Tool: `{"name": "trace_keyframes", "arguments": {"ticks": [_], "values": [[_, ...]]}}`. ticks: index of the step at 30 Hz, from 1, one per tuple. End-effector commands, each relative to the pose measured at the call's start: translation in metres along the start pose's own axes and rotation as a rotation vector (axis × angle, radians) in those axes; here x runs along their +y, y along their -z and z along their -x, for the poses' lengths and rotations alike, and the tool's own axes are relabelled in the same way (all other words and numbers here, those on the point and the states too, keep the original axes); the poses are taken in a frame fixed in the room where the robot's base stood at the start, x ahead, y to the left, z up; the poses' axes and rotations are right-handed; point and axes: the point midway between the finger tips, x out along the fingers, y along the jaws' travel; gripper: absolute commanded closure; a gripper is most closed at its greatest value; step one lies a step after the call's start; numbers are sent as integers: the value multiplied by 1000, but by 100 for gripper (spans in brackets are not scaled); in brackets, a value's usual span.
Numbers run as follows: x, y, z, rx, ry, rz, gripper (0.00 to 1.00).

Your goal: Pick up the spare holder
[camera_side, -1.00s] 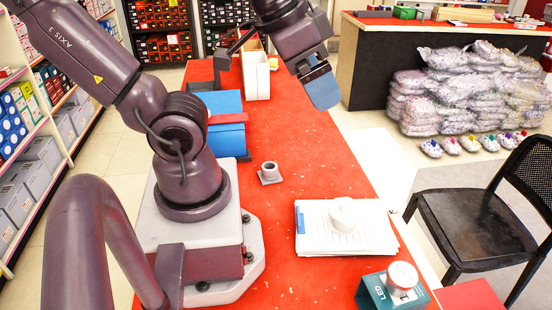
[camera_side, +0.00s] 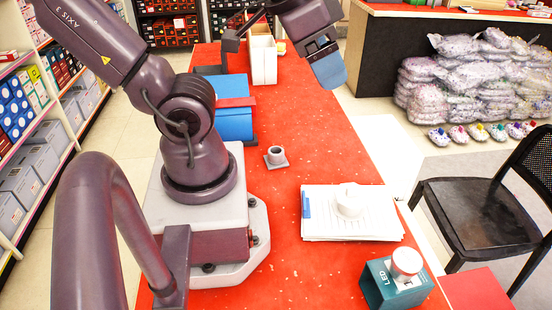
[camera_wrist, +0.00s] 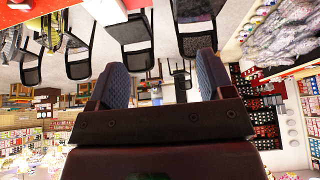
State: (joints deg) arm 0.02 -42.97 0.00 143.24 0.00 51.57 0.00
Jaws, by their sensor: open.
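A small grey round holder on a square base (camera_side: 276,158) stands upright on the red table, right of my arm's base. A white round piece (camera_side: 349,201) sits on a stack of paper (camera_side: 318,229) nearer the front. A teal LED box (camera_side: 388,287) with a white, red-banded round piece (camera_side: 406,262) on top is at the front right. I cannot tell for sure which is the spare holder; the grey one looks most like a holder. My gripper (camera_side: 328,66) is high over the table's far right edge, open and empty, apart from all of these. Its two fingers (camera_wrist: 160,85) show in the wrist view with nothing between them.
A blue box with a red lid (camera_side: 233,118) and white upright bins (camera_side: 263,55) stand farther back on the table. A black chair (camera_side: 490,205) is at the right. The red table (camera_side: 310,130) is clear between the grey holder and the paper stack.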

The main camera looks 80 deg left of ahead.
Motion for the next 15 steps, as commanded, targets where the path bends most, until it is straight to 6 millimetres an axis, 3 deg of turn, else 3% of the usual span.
{"name": "trace_keyframes", "arguments": {"ticks": [5,15], "values": [[4,-4,-17,-87,-10,-19,26],[-4,-48,-105,-582,88,-227,26]]}}
